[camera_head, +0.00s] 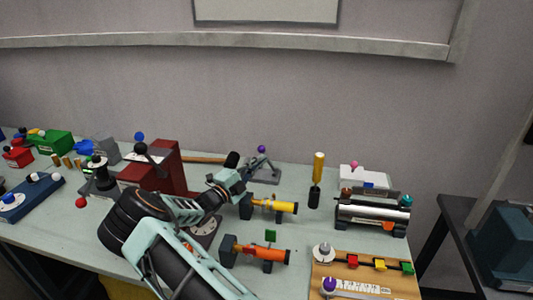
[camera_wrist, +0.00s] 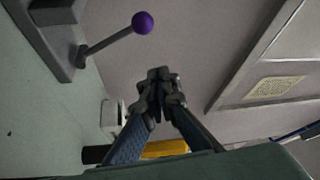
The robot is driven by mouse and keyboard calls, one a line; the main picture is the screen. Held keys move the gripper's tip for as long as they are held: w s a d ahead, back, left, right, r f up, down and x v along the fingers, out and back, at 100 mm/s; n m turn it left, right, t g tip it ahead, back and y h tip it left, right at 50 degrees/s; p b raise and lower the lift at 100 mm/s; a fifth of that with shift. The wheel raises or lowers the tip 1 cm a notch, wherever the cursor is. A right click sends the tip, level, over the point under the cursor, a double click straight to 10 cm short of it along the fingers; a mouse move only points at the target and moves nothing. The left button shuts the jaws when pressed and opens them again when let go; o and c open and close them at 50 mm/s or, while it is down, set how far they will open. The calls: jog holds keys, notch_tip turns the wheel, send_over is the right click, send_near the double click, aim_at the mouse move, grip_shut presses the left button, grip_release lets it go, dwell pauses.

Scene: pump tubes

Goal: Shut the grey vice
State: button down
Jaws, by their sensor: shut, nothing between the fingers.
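A grey device with a slanted lever and a purple ball (camera_head: 262,149) stands at the back of the bench; it is the likeliest grey vice (camera_head: 266,180). In the wrist view its grey base (camera_wrist: 50,30) is at the upper left. The lever reaches from it to the purple ball (camera_wrist: 143,22). My gripper (camera_wrist: 160,76) is shut and empty, its fingertips apart from the ball. In the head view my gripper (camera_head: 232,160) is just left of the device. I cannot tell the state of its jaws.
A yellow cylinder (camera_head: 280,206) and an orange one (camera_head: 262,252) lie on holders in front. A yellow-handled tool (camera_head: 318,168) stands to the right. The wall (camera_head: 300,110) is close behind.

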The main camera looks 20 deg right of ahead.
jog(key=v, duration=0.2)
jog(key=shift+s+a+f, duration=0.2)
jog(key=shift+s+f, duration=0.05)
jog(key=shift+s, duration=0.1)
jog(key=shift+r, duration=0.1)
